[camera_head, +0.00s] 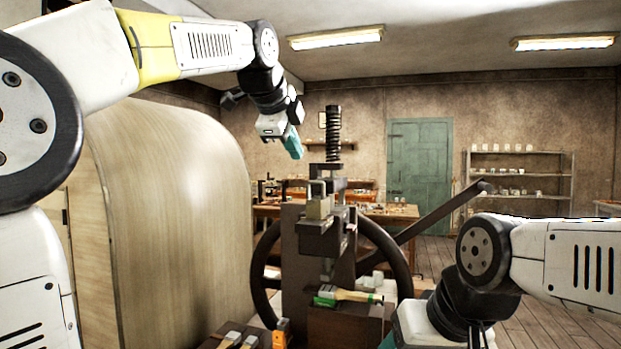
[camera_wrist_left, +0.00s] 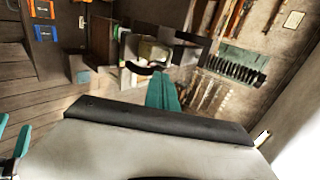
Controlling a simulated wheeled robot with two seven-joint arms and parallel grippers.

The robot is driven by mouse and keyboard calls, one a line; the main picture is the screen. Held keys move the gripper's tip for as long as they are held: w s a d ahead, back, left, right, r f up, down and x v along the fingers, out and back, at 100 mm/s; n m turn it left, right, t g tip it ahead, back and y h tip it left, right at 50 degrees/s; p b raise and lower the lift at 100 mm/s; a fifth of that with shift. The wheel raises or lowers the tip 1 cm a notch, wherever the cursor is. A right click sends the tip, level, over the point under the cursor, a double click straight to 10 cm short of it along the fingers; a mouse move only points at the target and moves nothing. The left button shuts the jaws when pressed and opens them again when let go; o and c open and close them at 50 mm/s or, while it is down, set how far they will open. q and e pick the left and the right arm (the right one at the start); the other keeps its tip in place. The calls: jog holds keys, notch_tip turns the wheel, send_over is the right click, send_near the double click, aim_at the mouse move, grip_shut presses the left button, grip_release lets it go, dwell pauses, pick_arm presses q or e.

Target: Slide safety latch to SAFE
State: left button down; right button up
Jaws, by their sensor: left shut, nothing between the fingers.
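The handwheel press (camera_head: 305,245) stands in the middle of the head view. A tan block with a metal loop (camera_head: 318,203) sits on its upper front; I cannot tell for sure whether this is the safety latch. It also shows in the left wrist view (camera_wrist_left: 152,52). My left gripper (camera_head: 294,146) is shut and empty, above and left of the block, apart from the press. Its teal fingers (camera_wrist_left: 163,92) point towards the press in the wrist view. My right gripper (camera_wrist_left: 12,133) shows two separated teal fingertips at the wrist view's left edge. No SAFE marking is readable.
A threaded spindle (camera_head: 333,130) rises from the press, with a dark handwheel (camera_head: 397,255) behind and a long lever (camera_head: 440,212) slanting right. A green-and-wood brush-like tool (camera_head: 347,295) lies on the press base. A large curved panel (camera_head: 175,200) stands left.

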pick_arm(q)
jog(key=shift+w, duration=0.1)
jog(key=w+r+x, duration=0.1)
jog(key=x, duration=1.2)
jog(key=shift+w+d, duration=0.2)
jog(key=shift+d, duration=0.05)
